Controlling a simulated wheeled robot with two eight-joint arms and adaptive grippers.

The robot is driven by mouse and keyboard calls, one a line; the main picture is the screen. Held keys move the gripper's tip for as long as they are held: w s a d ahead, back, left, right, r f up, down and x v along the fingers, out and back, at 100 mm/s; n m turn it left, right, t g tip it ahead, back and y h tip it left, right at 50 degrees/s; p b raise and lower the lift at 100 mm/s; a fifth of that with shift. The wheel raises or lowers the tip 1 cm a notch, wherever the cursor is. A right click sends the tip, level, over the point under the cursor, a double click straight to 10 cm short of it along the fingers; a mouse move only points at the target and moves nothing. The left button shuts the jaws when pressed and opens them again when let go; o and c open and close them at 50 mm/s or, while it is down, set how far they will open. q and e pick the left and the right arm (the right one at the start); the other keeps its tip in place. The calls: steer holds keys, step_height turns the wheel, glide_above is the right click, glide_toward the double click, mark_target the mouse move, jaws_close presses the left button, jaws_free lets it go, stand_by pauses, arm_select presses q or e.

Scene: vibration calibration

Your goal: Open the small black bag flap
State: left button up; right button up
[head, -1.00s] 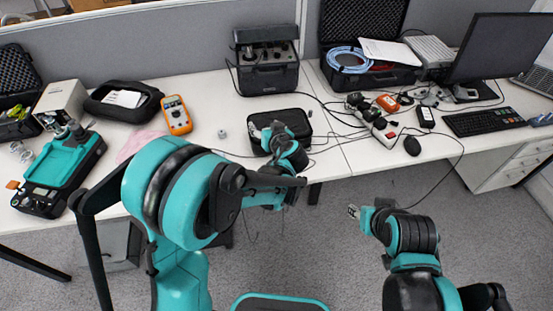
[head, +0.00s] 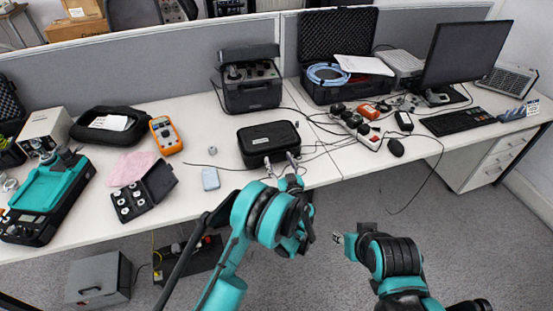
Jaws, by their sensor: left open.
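The small black bag (head: 262,136) lies shut near the table's front edge, in the middle of the head view. Its top looks flat, with a small light label. My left gripper (head: 280,162) is open at the bag's front side, with one finger toward each side of the front face. I cannot tell whether the fingers touch it. My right gripper (head: 338,238) hangs low over the floor, right of the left arm and away from the bag. Its fingers are too small to tell open from shut.
A black instrument box (head: 250,90) stands behind the bag. A light blue block (head: 210,178) and an open small case (head: 140,192) lie to the left. A power strip (head: 357,126) and cables lie to the right. An orange multimeter (head: 166,136) is further left.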

arm_select(q)
steer(key=shift+x, duration=1.35)
